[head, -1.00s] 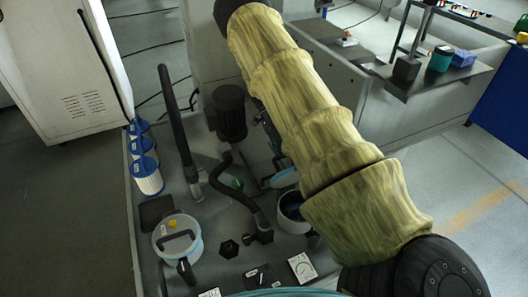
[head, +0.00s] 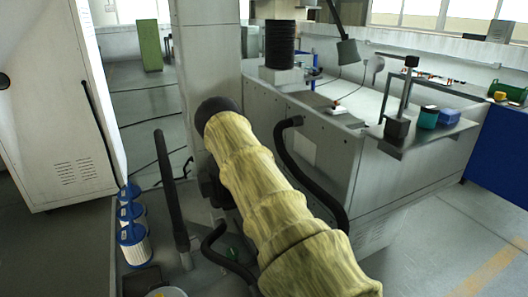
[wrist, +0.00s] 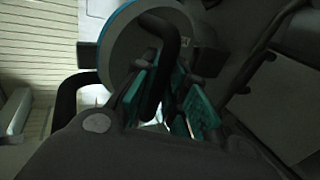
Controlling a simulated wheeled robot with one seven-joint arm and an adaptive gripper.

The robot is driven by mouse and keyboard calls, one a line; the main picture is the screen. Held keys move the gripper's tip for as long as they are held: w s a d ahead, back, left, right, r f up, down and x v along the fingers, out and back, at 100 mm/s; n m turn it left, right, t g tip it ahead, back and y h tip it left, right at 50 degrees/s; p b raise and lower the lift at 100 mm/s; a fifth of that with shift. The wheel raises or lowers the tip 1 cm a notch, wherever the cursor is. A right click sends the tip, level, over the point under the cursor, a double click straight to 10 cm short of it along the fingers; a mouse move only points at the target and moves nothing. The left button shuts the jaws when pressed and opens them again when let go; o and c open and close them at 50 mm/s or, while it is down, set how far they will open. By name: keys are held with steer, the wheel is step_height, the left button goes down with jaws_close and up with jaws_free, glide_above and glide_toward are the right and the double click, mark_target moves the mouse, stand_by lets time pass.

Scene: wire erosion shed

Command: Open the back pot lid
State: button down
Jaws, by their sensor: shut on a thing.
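In the wrist view a round grey lid with a blue rim (wrist: 117,48) fills the upper middle, its face turned toward the camera. My gripper (wrist: 163,88) has its teal pads on either side of the lid's black curved handle (wrist: 168,48) and is shut on it. The pot under or near this lid cannot be made out there. In the head view my sleeved arm hides the gripper and the held lid. The top of another pot (head: 166,293) just shows at the bottom edge.
Blue-and-white filter cartridges (head: 133,243) stand at the left of the tank. A black upright pipe (head: 171,190) and a black bent hose (head: 305,170) rise near my arm. A grey machine wall (head: 300,125) stands behind it. Floor at right is clear.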

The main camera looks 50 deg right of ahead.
steer(key=shift+w+d+f, duration=0.15)
steer(key=shift+w, duration=0.15)
steer(key=c, duration=1.8)
jaws_free()
steer(key=o, duration=0.3)
steer(key=shift+w+d+f, duration=0.1)
steer(key=shift+w+f, duration=0.15)
steer(key=shift+o, duration=0.2)
steer(key=shift+d, duration=0.1)
steer(key=v, duration=0.7)
steer(key=shift+w, duration=0.15)
